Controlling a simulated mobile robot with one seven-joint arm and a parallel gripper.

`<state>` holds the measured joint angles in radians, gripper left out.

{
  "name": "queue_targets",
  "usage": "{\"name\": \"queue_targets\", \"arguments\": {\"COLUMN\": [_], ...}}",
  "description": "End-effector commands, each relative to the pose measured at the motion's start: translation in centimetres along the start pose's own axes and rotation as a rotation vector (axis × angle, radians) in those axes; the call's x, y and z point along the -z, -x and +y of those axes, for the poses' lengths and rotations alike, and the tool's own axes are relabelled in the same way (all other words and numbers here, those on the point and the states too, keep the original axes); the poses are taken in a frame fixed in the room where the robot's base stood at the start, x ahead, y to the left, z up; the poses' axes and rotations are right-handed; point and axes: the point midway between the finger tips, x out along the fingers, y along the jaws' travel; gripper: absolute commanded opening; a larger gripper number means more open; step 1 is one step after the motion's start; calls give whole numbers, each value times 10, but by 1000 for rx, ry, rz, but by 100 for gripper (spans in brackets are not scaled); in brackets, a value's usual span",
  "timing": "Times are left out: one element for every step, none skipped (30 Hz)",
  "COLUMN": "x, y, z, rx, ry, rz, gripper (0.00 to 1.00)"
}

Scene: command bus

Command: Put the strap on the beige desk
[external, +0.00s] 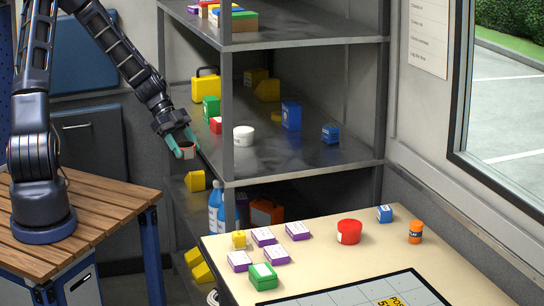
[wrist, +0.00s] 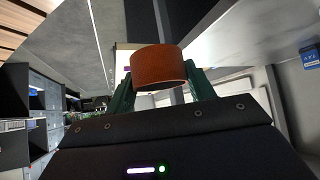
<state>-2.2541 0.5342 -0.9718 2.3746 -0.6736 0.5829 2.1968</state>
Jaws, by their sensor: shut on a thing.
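My gripper (external: 186,150) has teal fingers and is at the left front edge of the middle metal shelf. It is shut on a short, round orange-brown band, which I take to be the strap (wrist: 159,68). In the wrist view the strap sits between the two fingertips; in the external view only a small pale and reddish part of it shows between them. The beige desk (external: 335,255) is at the lower right, below and to the right of my gripper, apart from it.
A shelf post (external: 227,130) stands right of my gripper. The desk's right side has bare room.

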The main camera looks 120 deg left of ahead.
Motion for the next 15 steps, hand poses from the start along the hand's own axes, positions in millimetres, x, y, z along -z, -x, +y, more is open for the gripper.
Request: {"name": "queue_targets", "arguments": {"x": [0,0,-1,0,0,0,1,2,5,7,10,13,17,20,26], "y": [0,1,1,1,1,0,-1,-2,-4,-7,-10,-14,-18,-21,-27], "z": [1,2,2,2,2,3,3,4,5,6,8,11,13,15,19], "rx": [0,1,1,1,1,-1,-4,-8,-15,-22,-31,-44,-55,-67,-84], "ry": [-1,-1,0,-1,-1,-3,-6,-9,-16,-23,-32,-45,-56,-68,-85], "rz": [0,0,0,0,0,0,0,0,0,0,0,0,0,0,0], "gripper": [28,28,28,28,28,28,28,28,28,28,28,28,28,28,28]}}
